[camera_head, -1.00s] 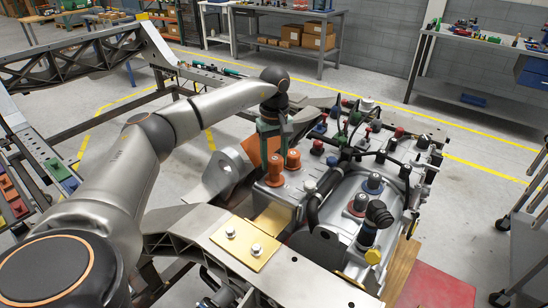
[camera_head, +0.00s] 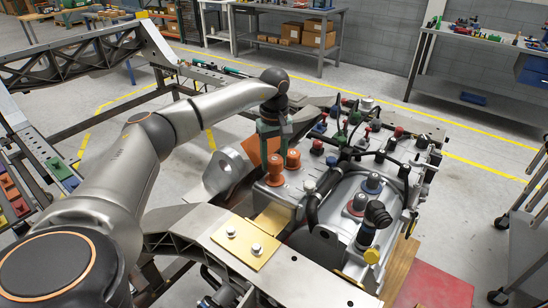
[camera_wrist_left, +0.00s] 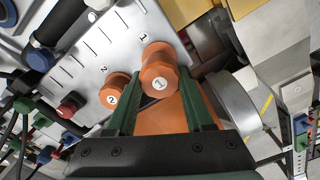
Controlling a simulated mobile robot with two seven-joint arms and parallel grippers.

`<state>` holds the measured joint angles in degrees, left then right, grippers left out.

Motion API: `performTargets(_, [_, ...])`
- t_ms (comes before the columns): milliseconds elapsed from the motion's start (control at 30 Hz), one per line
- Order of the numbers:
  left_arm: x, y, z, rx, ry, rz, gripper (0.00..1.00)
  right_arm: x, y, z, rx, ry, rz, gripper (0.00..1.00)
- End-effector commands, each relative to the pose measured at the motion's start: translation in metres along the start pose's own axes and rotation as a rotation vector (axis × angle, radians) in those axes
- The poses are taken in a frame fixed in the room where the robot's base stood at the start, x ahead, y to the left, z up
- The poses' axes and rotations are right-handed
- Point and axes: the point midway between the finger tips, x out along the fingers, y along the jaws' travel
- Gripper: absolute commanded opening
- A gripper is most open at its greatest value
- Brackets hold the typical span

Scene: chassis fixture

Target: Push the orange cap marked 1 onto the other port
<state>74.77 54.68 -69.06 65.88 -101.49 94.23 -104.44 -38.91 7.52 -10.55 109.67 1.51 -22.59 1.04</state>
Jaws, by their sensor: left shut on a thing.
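The orange cap marked 1 (camera_wrist_left: 158,70) sits between the fingers of my left gripper (camera_head: 271,150). The gripper is shut on it; in the left wrist view the green fingers lie on both sides. In the head view this cap (camera_head: 275,172) stands upright at the silver housing's (camera_head: 268,198) left end. The housing face shows printed numbers 1 and 2, and the cap is beside the 1. The orange cap marked 2 (camera_wrist_left: 113,89) stands upright beside the 2, outside the fingers; it also shows in the head view (camera_head: 293,160). The cap bases hide any ports beneath.
A black hose (camera_head: 314,212) runs close to the right of the caps. Several coloured caps and fittings crowd the housing behind. A gold plate (camera_head: 246,242) with two bolts lies in front. A grey curved part (camera_head: 226,172) and an orange surface are close on the left.

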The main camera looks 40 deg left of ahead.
Motion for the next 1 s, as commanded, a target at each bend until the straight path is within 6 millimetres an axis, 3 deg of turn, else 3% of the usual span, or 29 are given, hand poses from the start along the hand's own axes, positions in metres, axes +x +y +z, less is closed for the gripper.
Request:
performTargets(433, [0.002,0.000,0.000,0.000,0.000,0.000,0.00,0.000,0.000,0.000,0.000,0.000,0.000,0.82])
performTargets(1000, [0.024,0.000,0.000,0.000,0.000,-0.001,0.00,0.007,0.001,0.008,0.000,0.000,0.000,0.82])
